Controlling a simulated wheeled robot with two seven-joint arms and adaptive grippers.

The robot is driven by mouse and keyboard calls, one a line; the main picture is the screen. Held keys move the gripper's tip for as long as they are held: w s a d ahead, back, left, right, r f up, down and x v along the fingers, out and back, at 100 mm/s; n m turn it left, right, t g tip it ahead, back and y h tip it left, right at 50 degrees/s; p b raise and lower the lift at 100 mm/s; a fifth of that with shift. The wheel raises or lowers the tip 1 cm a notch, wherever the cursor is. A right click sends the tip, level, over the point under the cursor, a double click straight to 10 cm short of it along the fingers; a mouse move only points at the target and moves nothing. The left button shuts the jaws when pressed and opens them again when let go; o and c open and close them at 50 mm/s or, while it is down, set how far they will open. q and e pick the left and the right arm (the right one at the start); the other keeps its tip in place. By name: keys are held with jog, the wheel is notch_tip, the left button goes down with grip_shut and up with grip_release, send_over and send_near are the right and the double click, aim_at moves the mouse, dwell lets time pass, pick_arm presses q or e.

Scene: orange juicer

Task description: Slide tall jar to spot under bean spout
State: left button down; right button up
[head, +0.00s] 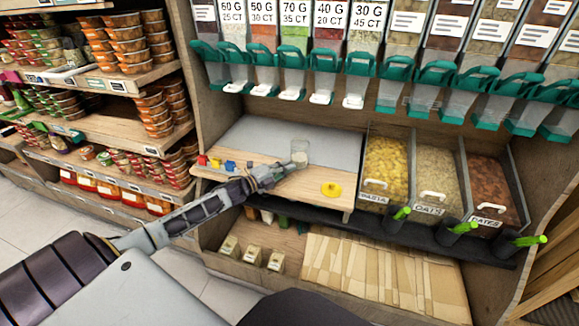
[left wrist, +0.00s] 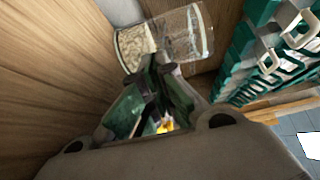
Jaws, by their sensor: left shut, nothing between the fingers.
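A clear glass jar (head: 300,152) stands on the grey and wood counter (head: 257,139) below the dispensers in the head view. In the left wrist view the jar (left wrist: 188,35) shows just beyond the fingertips, with a pale, patterned section at one end (left wrist: 133,48). My left gripper (head: 289,167) reaches in from the left, shut and empty, with its fingertips close to the jar's near side. I cannot tell whether they touch it. In the left wrist view the fingers (left wrist: 154,78) are together. My right gripper is not in view.
Several dispensers with teal handles (head: 328,58) hang above the counter. Bins of pasta (head: 386,166), oats (head: 436,178) and dates stand to the right. A yellow round item (head: 331,189) lies on the counter front, and small coloured items (head: 216,163) stand left. Stocked shelves are further left.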

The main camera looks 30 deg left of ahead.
pick_arm(q)
jog(key=shift+w+d, duration=0.15)
jog(key=shift+w, duration=0.25)
jog(key=shift+w+d, duration=0.1)
jog(key=shift+w, duration=0.15)
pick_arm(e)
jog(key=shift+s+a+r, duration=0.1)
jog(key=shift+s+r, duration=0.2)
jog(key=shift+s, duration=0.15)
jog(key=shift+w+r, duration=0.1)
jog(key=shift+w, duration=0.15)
